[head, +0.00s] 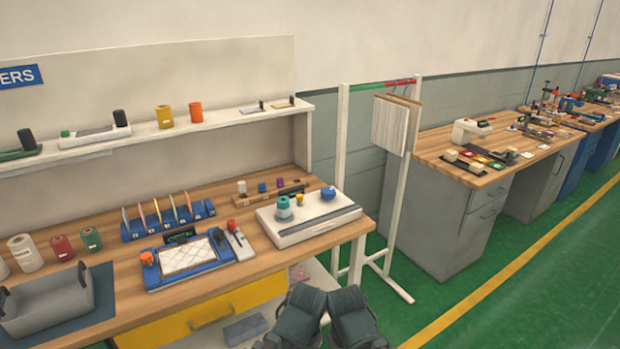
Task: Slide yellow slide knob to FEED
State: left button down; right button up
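A white flat machine (306,226) lies on the right end of the wooden bench. On its top stand a teal knob (283,212), a small yellow knob (300,200) and a round blue knob (328,193). The small yellow knob is the only yellow knob I can make out there; I cannot tell whether it slides. No FEED mark is readable at this size. Two dark grey parts of my arms show at the bottom edge, in front of the bench and apart from the machine. I see no gripper fingertips.
Left of the machine is a blue-framed tray (188,261) with an orange knob. A blue slotted rack (167,220) stands behind it, and a grey bin (46,305) sits at the left. A white rack frame (342,150) stands just right of the bench. Green floor is clear at the right.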

aim_at(300, 196)
jog(key=i+l, duration=0.7)
jog(key=i, duration=0.15)
jog(key=i+l+u, duration=0.1)
jog(key=i+l, duration=0.6)
jog(key=i, duration=0.15)
